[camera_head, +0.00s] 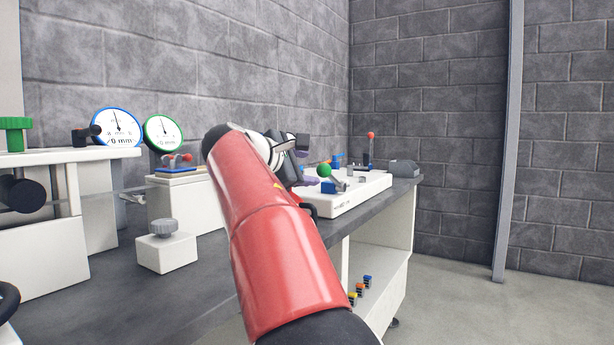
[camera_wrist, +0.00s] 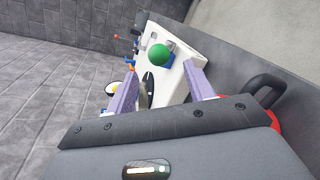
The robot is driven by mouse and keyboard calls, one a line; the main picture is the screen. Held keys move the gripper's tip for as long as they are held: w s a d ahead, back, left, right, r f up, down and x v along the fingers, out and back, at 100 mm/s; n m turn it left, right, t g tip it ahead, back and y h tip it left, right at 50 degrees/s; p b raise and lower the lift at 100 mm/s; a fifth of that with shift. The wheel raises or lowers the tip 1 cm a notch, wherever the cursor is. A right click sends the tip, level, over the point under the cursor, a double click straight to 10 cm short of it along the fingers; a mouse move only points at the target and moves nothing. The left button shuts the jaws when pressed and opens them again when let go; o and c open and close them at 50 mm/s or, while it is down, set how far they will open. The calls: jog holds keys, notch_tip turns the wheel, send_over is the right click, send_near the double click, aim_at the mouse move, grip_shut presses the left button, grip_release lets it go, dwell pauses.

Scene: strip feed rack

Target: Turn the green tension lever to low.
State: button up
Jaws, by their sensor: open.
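The green ball knob of the tension lever (camera_head: 324,170) stands on a white panel block (camera_head: 350,197) at the bench's far end. In the wrist view the green knob (camera_wrist: 159,54) lies beyond and between my fingers, apart from both. My gripper (camera_wrist: 161,82) is open and empty, with its two purple fingers spread to either side. In the head view my red arm hides most of the gripper, left of the knob. The lever's low mark cannot be read.
A red-knobbed lever (camera_head: 371,136) and a grey box (camera_head: 404,168) stand behind the green knob. A blue-rimmed gauge (camera_head: 117,128) and a green-rimmed gauge (camera_head: 163,133) are at left. A white block with a grey knob (camera_head: 167,250) sits on the dark bench (camera_head: 120,300).

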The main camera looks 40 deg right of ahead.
aim_at(320, 169)
jog(key=x, duration=0.7)
jog(key=shift+d, duration=0.35)
grip_shut()
